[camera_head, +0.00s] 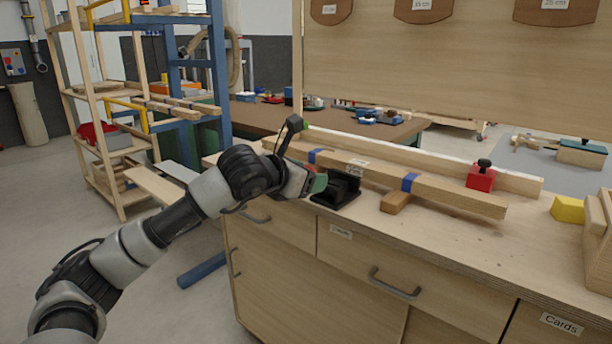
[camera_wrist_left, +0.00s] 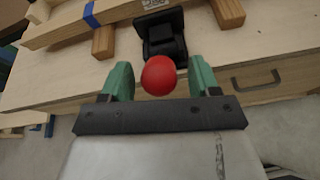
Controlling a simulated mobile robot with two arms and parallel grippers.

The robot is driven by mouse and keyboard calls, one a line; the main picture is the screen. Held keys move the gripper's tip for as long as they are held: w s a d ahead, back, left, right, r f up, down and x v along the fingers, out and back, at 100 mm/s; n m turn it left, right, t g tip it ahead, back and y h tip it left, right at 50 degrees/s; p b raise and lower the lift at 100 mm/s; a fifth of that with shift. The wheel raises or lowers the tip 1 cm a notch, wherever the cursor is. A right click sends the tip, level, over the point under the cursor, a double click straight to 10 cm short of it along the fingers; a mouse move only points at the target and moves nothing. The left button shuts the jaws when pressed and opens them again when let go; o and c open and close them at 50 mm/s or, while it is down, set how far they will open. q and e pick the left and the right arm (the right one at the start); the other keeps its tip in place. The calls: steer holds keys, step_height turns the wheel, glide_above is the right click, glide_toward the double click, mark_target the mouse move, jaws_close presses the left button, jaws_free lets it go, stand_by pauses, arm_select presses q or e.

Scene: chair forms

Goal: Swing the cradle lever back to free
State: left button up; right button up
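A black cradle (camera_head: 342,192) stands on the wooden counter at the near edge; it also shows in the left wrist view (camera_wrist_left: 162,38). A red ball-shaped knob (camera_wrist_left: 158,75) is in front of the cradle in the left wrist view; I take it for the lever's end, but the lever's shaft is hidden. My left gripper (camera_head: 318,184) is beside the cradle. In its wrist view the left gripper (camera_wrist_left: 161,82) has green fingers spread either side of the red knob, with a gap on both sides. My right gripper is not in view.
A wooden beam with blue bands (camera_head: 455,192) lies along the counter behind the cradle, with a wooden block (camera_head: 396,201) by it. A red block with a black knob (camera_head: 481,177) and a yellow block (camera_head: 567,209) are farther right. Drawers with handles (camera_head: 396,284) are below.

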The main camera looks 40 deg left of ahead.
arm_select(q)
steer(key=shift+r, duration=0.1)
steer(key=d+b+v, duration=0.1)
steer(key=b+v, duration=0.2)
steer(key=v, duration=0.7)
steer(key=shift+s+a+b, duration=0.3)
steer(key=shift+s+a, duration=0.05)
steer(key=shift+a, duration=0.15)
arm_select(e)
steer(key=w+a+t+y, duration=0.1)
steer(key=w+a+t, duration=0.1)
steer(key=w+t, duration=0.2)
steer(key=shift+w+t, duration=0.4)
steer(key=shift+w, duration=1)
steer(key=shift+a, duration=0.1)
